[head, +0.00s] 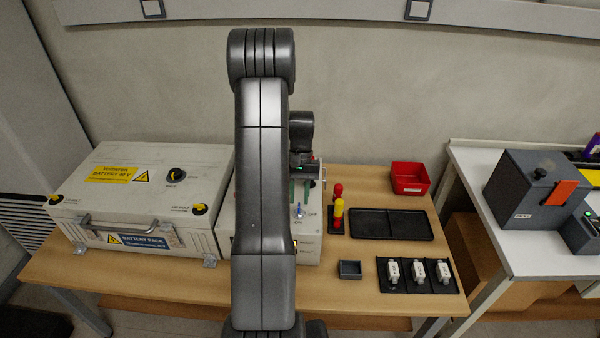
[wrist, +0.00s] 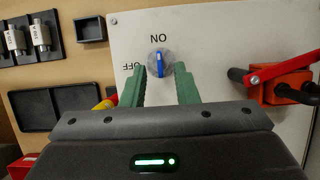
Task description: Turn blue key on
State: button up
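The blue key (wrist: 160,66) sits on a round grey dial on the white panel in the wrist view. Its blue bar stands upright in that view, with one end toward the ON label; the OFF label is to its left. It also shows small in the head view (head: 299,211). My gripper (wrist: 160,82) is open, with its two green fingers apart on either side of the key's lower end in the picture. I cannot tell whether they touch it. In the head view my gripper (head: 300,191) is above the key, partly hidden by my arm.
A red-handled switch (wrist: 287,86) is right of the fingers in the wrist view. A white battery case (head: 140,200) stands left of the panel box. A red bin (head: 410,190), black tray (head: 425,226), small dark box (head: 350,269) and fuse holder (head: 447,287) lie right.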

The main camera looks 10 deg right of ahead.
jog(key=v, duration=1.1)
jog(key=shift+r, duration=0.3)
jog(key=x, duration=1.4)
jog(key=shift+w, duration=0.1)
jog(key=shift+r, duration=0.1)
